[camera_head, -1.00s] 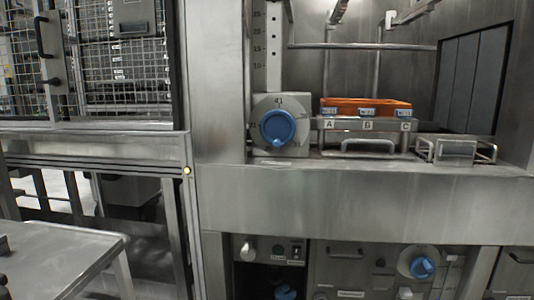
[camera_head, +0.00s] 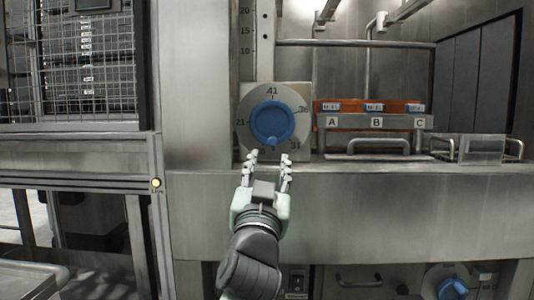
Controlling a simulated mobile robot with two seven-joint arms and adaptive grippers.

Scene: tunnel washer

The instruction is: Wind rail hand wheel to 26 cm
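The rail hand wheel is a blue knob (camera_head: 271,121) on a round grey dial marked 21, 31, 36 and 41. Its small pointer tab is at the bottom, a little left of the 31 mark. A vertical scale (camera_head: 265,35) with 10, 15 and 20 stands above it. My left gripper (camera_head: 270,157) is just below the wheel in the picture, fingers pointing up at it. Its fingers are spread apart with nothing between them. I cannot tell whether the fingertips touch the wheel housing. My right gripper is not in view.
An orange tray (camera_head: 390,106) sits behind a bracket labelled A, B and C, right of the wheel. A wire basket (camera_head: 480,149) is farther right on the steel ledge. A second blue knob (camera_head: 452,289) is on the lower panel. A mesh cage (camera_head: 85,60) stands at left.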

